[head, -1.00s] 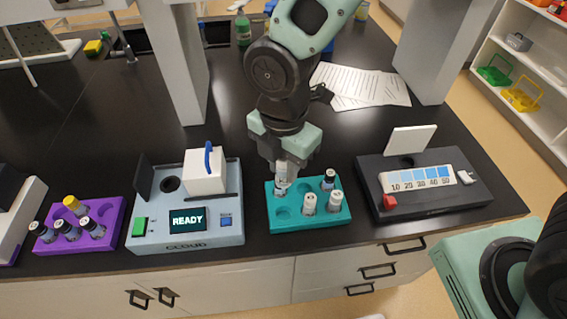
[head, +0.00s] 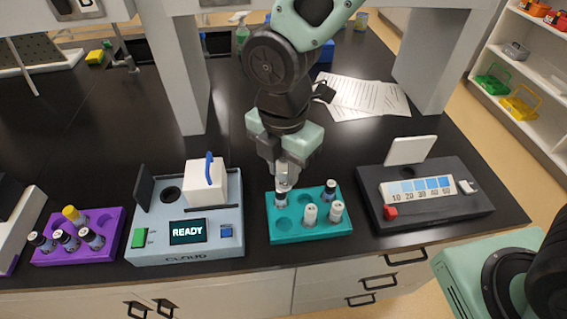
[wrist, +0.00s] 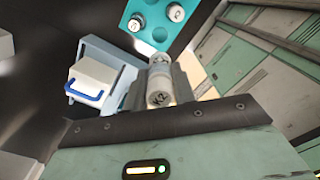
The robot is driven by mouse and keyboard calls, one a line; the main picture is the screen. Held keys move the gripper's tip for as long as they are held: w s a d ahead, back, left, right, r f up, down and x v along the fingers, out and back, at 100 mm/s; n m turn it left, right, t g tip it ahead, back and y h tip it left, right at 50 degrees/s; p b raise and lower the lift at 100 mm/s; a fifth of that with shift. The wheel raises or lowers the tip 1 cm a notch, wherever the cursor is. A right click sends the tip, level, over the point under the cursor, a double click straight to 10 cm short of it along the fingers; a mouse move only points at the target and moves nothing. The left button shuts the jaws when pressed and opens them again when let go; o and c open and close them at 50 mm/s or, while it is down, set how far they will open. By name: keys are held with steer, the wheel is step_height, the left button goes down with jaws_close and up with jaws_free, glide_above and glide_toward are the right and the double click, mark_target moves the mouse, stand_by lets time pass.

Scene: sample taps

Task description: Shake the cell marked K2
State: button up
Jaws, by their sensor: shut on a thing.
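My gripper (head: 283,178) is shut on a vial whose pale cap is marked K2 (wrist: 158,99) in the wrist view. In the head view the gripper is over the back left of the teal rack (head: 308,234), with a dark-bodied vial (head: 281,200) just under its fingertips. I cannot tell whether that is the lower part of the held vial, nor whether its bottom is clear of the rack.
A pale blue device (head: 235,240) with a READY screen is left of the rack. Further left is a purple rack (head: 105,246) with several vials. A dark device (head: 450,210) with a blue scale and raised white lid is at right. White posts (head: 182,70) rise behind.

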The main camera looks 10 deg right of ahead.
steer(key=r, duration=0.3)
steer(key=shift+s+d, duration=0.2)
steer(key=f, duration=0.5)
steer(key=shift+w+a+f, duration=0.25)
steer(key=shift+w+f, duration=0.05)
steer(key=shift+s+d+r, duration=0.15)
steer(key=shift+s+r, duration=0.05)
step_height(320, 180, up, 5)
steer(key=shift+r, duration=0.15)
steer(key=shift+f, duration=2.85)
steer(key=shift+w, duration=0.2)
steer(key=shift+s+r, duration=0.2)
steer(key=shift+s, duration=0.05)
steer(key=shift+w, duration=0.1)
